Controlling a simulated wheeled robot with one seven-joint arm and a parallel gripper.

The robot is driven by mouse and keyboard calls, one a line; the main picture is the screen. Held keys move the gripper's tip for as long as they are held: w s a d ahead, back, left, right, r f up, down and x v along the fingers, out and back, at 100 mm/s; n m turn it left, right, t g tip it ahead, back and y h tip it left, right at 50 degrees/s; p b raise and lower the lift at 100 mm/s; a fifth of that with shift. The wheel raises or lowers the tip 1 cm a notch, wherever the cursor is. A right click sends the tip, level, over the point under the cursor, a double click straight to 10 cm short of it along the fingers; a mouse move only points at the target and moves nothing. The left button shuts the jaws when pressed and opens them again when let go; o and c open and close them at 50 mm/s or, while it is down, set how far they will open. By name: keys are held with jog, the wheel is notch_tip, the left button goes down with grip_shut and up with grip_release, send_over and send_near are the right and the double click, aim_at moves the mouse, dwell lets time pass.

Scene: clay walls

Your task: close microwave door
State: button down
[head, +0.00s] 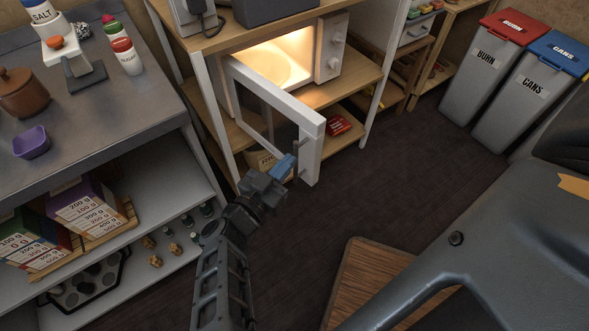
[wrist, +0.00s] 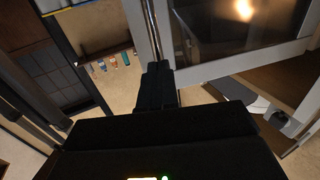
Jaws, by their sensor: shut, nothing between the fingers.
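The white microwave (head: 330,48) stands on a wooden shelf, its inside lit. Its door (head: 312,150) is swung wide open toward me, with a dark window in a white frame. A bar handle (head: 304,143) shows near the door's free edge. My gripper (head: 287,166) is shut and empty, close to the lower part of the door near the handle. In the wrist view my gripper (wrist: 156,72) points at the door (wrist: 225,66), beside a thin metal bar. I cannot tell whether the fingers touch the door.
A grey counter (head: 120,110) with jars and a purple bowl stands at the left, boxes on the shelf below. Grey bins with red (head: 515,24) and blue (head: 556,52) lids stand at the right. A wooden stool-like top (head: 375,285) is near me. The dark floor between is clear.

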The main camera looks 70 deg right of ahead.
aim_at(315, 149)
jog(key=shift+d, duration=0.15)
dwell(0.3)
jog(key=s+d+n+t+p, duration=0.1)
jog(key=d, duration=0.1)
jog(key=s+d+n+t+p, duration=0.1)
jog(key=s+d+t, duration=0.1)
jog(key=d, duration=0.1)
jog(key=s+d+n+t+p, duration=0.1)
jog(key=d+t+p, duration=0.1)
jog(key=d, duration=0.1)
jog(key=shift+s+r, duration=0.2)
jog(key=shift+r, duration=0.05)
jog(key=d+n+t+y+b, duration=0.1)
jog(key=d+n+t+b, duration=0.35)
jog(key=d, duration=1.85)
jog(key=w+d+t, duration=0.1)
jog(key=w+d, duration=0.2)
jog(key=d, duration=0.3)
jog(key=w+d+t+b, duration=0.1)
jog(key=w+d, duration=0.3)
jog(key=d, duration=0.2)
jog(key=shift+w+d+f, duration=0.2)
jog(key=shift+f, duration=0.1)
jog(key=shift+s, duration=0.1)
